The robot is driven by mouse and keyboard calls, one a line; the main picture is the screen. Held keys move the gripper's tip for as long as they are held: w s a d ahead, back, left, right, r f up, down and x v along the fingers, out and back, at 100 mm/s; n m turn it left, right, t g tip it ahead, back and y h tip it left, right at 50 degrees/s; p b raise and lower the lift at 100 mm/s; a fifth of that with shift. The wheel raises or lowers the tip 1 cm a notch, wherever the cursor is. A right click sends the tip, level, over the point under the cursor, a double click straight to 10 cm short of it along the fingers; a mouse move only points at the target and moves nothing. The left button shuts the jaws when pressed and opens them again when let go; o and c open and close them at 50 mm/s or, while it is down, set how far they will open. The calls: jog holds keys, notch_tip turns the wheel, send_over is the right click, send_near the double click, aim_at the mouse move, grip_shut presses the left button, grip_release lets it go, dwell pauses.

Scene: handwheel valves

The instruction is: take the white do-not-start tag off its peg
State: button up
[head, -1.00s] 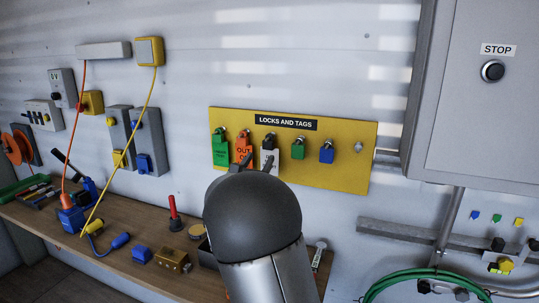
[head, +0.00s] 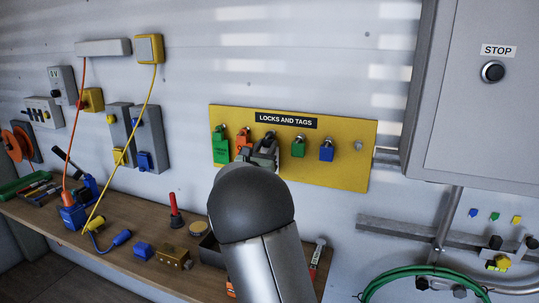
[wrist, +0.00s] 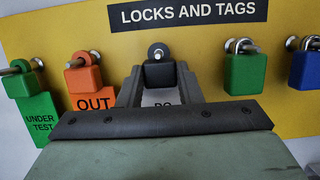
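The white do-not-start tag (wrist: 160,97) hangs below a black block (wrist: 160,74) on its peg on the yellow board. Only a little white and the tops of letters show; my gripper hides the rest. My gripper (wrist: 160,80) has one finger on each side of the black block, and both look pressed against it. In the head view my gripper (head: 256,153) is at the board, and my arm hides most of the tag.
The orange OUT tag (wrist: 90,100) hangs close on the left, with the green UNDER TEST tag (wrist: 40,118) beyond it. A green padlock (wrist: 245,73) and blue padlock (wrist: 305,70) hang to the right. A bench (head: 125,258) stands below the yellow board (head: 345,170).

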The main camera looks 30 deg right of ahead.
jog(key=shift+s+a, duration=0.15)
jog(key=shift+a, duration=0.1)
jog(key=shift+c, duration=0.4)
jog(key=shift+s+a, duration=0.15)
jog(key=shift+a, duration=0.05)
jog(key=s+a+b, duration=0.2)
jog(key=s+a, duration=0.4)
jog(key=a, duration=0.1)
jog(key=shift+s+b, duration=0.35)
dwell(0.6)
